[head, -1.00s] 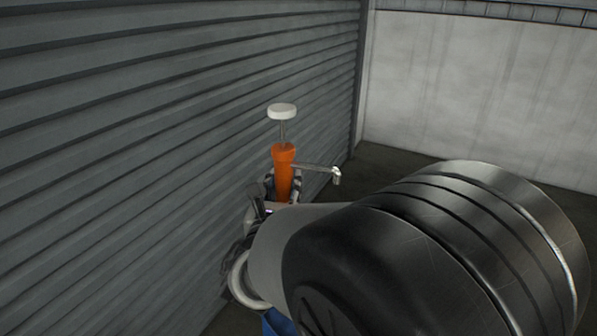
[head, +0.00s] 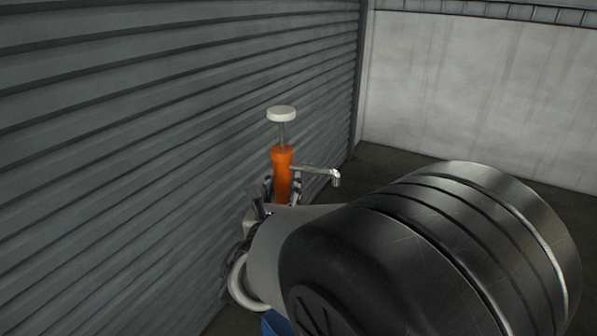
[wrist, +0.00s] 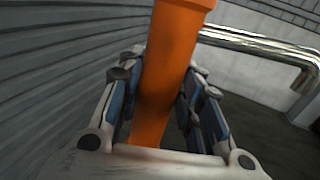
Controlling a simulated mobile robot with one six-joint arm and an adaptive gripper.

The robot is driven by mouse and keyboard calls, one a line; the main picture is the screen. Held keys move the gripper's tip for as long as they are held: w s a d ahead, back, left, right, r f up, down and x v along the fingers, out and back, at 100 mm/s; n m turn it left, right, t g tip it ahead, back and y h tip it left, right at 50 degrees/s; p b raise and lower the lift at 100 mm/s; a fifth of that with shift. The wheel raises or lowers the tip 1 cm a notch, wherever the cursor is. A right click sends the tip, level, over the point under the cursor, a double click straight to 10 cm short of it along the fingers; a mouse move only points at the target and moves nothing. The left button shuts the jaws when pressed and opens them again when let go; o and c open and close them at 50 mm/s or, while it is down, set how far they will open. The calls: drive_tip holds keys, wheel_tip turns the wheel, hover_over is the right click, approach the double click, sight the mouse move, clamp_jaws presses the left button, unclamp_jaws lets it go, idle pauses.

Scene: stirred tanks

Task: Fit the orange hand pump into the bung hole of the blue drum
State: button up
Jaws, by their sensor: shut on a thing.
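The orange hand pump (head: 283,176) stands upright in the head view, with a white knob on a thin rod at its top and a metal spout pointing right. My gripper (head: 283,190) is shut on its orange body. The wrist view shows the orange barrel (wrist: 168,75) between the two fingers of my gripper (wrist: 162,95), with the spout at the right. A small part of the blue drum (head: 277,324) shows at the bottom edge of the head view. My arm hides most of the drum, its bung hole and the pump's lower end.
A grey ribbed shutter wall (head: 150,130) runs close along the left of the pump. A pale concrete wall (head: 480,90) stands at the back. Dark floor (head: 385,180) lies clear between the pump and the back wall.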

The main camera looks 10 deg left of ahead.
drive_tip(key=shift+f, duration=1.5)
drive_tip(key=shift+f, duration=3.05)
wheel_tip(320, 180, down, 8)
wheel_tip(320, 180, down, 10)
drive_tip(key=shift+r, duration=0.2)
idle(1.4)
drive_tip(key=shift+f, duration=0.15)
drive_tip(key=shift+f, duration=0.4)
idle(0.5)
